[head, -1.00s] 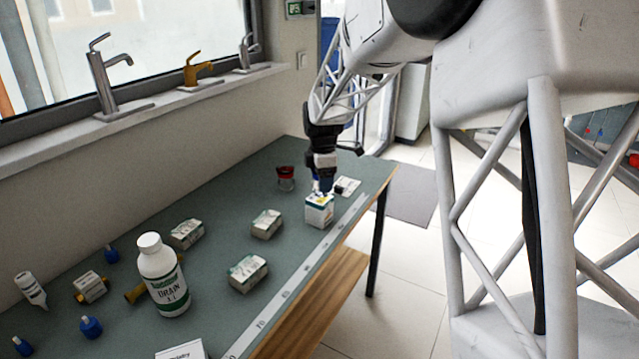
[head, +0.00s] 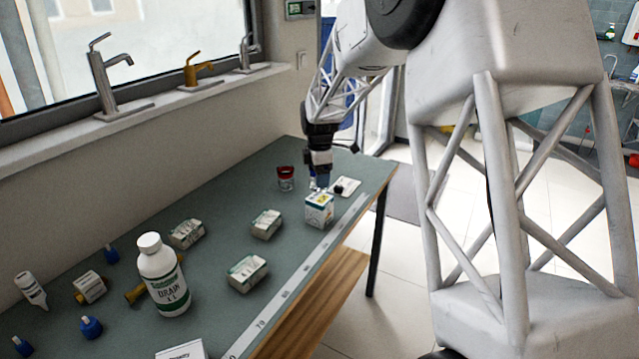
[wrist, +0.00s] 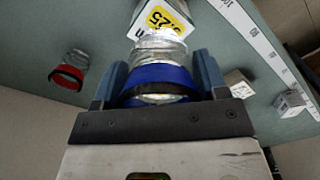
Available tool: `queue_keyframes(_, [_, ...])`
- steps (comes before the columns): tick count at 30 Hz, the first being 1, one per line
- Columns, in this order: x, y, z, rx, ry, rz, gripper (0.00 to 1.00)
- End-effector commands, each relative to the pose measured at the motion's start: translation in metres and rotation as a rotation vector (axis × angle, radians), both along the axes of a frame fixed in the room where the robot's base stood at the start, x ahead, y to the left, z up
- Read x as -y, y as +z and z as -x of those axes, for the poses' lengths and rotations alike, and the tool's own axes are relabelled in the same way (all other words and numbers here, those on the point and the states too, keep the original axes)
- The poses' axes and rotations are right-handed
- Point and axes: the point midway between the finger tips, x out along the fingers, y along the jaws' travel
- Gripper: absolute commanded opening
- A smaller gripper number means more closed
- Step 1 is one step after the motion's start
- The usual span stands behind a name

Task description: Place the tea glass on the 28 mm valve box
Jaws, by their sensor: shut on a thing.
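My gripper (head: 321,182) points down just behind a white box (head: 319,211) with a yellow mark, near the table's far right end. In the wrist view my gripper (wrist: 160,72) is shut on a clear glass (wrist: 158,47) with a blue band, one finger on each side. The white box (wrist: 160,17) with a yellow label reading "25" shows just beyond the glass's far end; I cannot tell whether they touch. I cannot read a 28 mm marking. In the head view the held glass is small and mostly hidden.
A red-banded glass (head: 286,178) stands left of my gripper; it also shows in the wrist view (wrist: 68,75). Small boxes (head: 266,224) (head: 247,273), a drain bottle (head: 162,275) and blue-capped items (head: 91,327) lie nearer.

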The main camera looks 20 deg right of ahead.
Motion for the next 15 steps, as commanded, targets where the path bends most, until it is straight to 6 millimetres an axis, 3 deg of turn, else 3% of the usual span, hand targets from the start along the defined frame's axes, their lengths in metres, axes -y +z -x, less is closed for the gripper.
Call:
queue_keyframes(7, [0.0,-0.023,0.0,-0.001,0.0,0.0,0.38])
queue_keyframes(15, [0.0,-0.027,0.0,0.0,0.0,0.0,0.38])
